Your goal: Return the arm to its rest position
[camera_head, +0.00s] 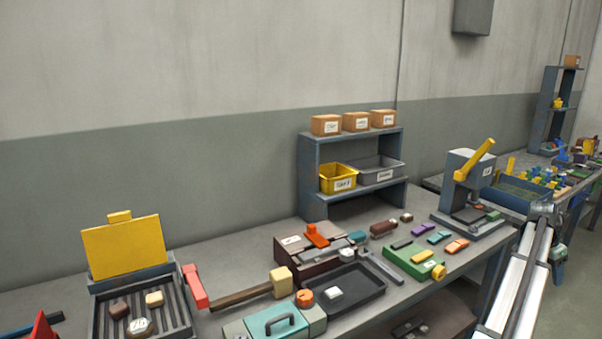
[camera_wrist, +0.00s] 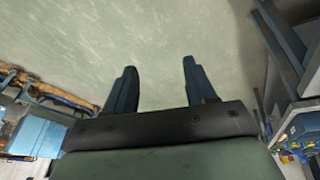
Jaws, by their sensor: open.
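My gripper (camera_wrist: 158,66) shows in the wrist view with its two dark fingers spread wide apart. Nothing is between the fingers, and only a pale mottled surface lies beyond them. In the head view my white arm link runs up along the right edge, beside the bench's right end. I cannot make out the gripper's fingers in the head view.
The workbench (camera_head: 235,235) carries an open yellow-lidded heater (camera_head: 124,249), a mallet (camera_head: 240,296), a black tray (camera_head: 360,284), a green block (camera_head: 408,258), a lever press (camera_head: 462,185) and a shelf with bins (camera_head: 310,160). Blue racking (camera_wrist: 290,45) shows right in the wrist view.

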